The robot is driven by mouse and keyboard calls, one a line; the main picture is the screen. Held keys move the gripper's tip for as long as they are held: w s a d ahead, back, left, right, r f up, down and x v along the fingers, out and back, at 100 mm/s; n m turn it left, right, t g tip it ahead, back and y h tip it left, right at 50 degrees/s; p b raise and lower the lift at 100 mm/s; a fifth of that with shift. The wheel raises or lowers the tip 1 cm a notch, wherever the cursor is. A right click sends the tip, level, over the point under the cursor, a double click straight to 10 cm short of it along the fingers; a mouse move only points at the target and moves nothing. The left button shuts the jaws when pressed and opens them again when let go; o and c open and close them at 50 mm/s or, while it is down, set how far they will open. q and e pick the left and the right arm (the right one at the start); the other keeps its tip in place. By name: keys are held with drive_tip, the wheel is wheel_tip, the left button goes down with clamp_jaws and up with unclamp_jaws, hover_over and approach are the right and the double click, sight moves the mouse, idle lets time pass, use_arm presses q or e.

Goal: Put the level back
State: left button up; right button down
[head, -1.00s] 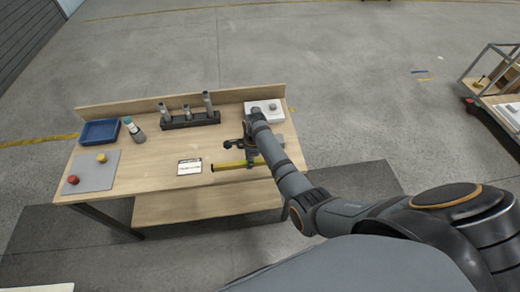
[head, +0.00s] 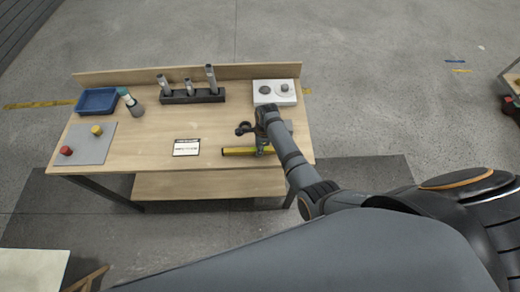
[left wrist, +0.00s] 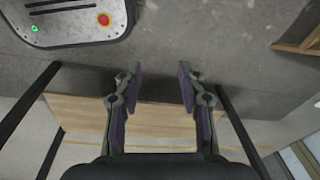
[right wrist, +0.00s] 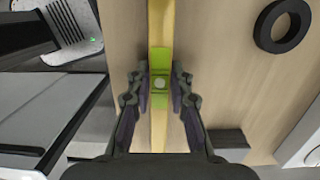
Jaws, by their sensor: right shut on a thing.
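The level is a yellow bar (head: 238,151) with a green middle section. In the head view it lies across the table's right front part, its right portion hidden by my right arm. My right gripper (head: 262,148) is shut on the level. In the right wrist view the level (right wrist: 159,30) runs between the fingers (right wrist: 159,88), which close around its green section with the round vial. I cannot tell whether it touches the table. My left gripper (left wrist: 159,72) is open and empty, above the floor near a wooden surface.
The wooden table (head: 140,160) also holds a label card (head: 186,147), a black ring (head: 244,128), a rack (head: 193,96) with upright tools, a white plate (head: 275,92) with two discs, a bottle (head: 133,104), a blue tray (head: 98,101) and a grey mat (head: 88,143) with two knobs.

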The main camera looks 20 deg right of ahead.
drive_tip(key=shift+s+a+r, duration=0.1)
drive_tip(key=shift+a+r, duration=0.05)
drive_tip(key=c, duration=1.4)
unclamp_jaws()
drive_tip(key=shift+a, duration=0.15)
drive_tip(key=shift+o, duration=1)
use_arm(q)
drive_tip(key=shift+s+a+f, duration=0.1)
drive_tip(key=shift+s+a, duration=0.85)
drive_tip(key=shift+w+d, duration=0.1)
use_arm(e)
drive_tip(key=shift+r, duration=0.2)
use_arm(q)
drive_tip(key=shift+w+d+f+b, duration=0.15)
drive_tip(key=shift+w+f+b, duration=0.15)
drive_tip(key=shift+b, duration=0.1)
use_arm(e)
wheel_tip(320, 180, up, 12)
drive_tip(key=d, duration=0.1)
drive_tip(key=shift+s+d+f, duration=0.2)
drive_tip(key=shift+d, duration=0.05)
use_arm(q)
drive_tip(key=shift+s, duration=0.1)
